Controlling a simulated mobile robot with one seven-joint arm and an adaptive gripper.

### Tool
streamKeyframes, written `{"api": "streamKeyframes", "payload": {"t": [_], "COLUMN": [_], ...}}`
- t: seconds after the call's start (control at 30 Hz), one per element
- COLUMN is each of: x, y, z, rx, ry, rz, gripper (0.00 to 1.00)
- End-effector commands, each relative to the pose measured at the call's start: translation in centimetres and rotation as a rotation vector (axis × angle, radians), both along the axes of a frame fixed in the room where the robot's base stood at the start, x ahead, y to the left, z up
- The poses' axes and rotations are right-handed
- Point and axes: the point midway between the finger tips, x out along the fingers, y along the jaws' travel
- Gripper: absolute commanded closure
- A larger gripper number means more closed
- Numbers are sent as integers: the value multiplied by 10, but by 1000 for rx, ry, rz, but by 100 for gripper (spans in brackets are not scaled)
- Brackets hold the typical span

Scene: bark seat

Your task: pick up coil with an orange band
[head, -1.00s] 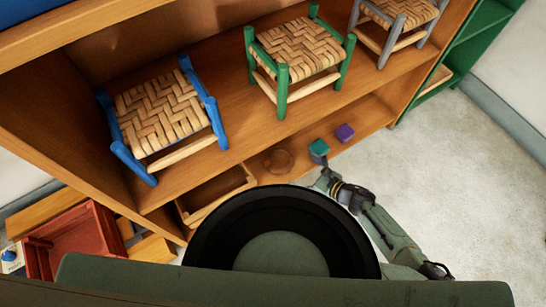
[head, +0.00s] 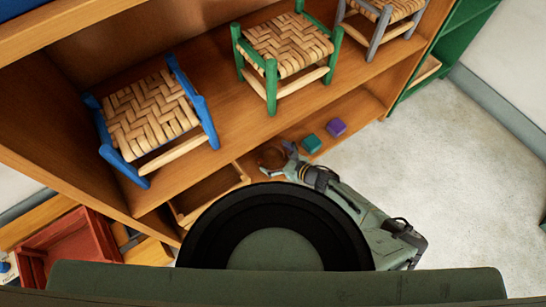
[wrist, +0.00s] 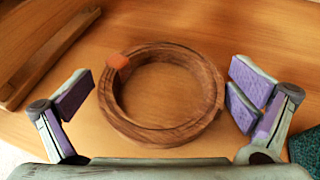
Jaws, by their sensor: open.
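The coil (wrist: 205,110) is a brown, wood-like ring with an orange band (wrist: 119,63) at its upper left in the wrist view. It lies flat on a wooden shelf board. In the head view the coil (head: 269,158) shows small, next to my gripper (head: 287,156). In the wrist view my gripper (wrist: 168,100) is open, with one purple-padded finger to the left of the coil and the other to its right. Both fingers look apart from the ring. The height of the fingers above the board cannot be told.
A teal block (head: 312,143) and a purple block (head: 336,127) lie on the low shelf to the right. A wooden tray (head: 207,194) stands left of the coil; its edge (wrist: 45,60) shows in the wrist view. Woven stools, such as the green one (head: 287,50), stand on the shelf above.

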Motion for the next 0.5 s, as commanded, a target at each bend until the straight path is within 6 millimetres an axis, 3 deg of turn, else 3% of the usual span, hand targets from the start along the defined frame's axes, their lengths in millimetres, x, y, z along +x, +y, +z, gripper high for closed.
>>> {"api": "streamKeyframes", "payload": {"t": [0.1, 0.5], "x": [0, 0], "y": [0, 0], "z": [0, 0], "rx": [0, 1], "ry": [0, 1], "rz": [0, 0], "gripper": [1, 27]}}
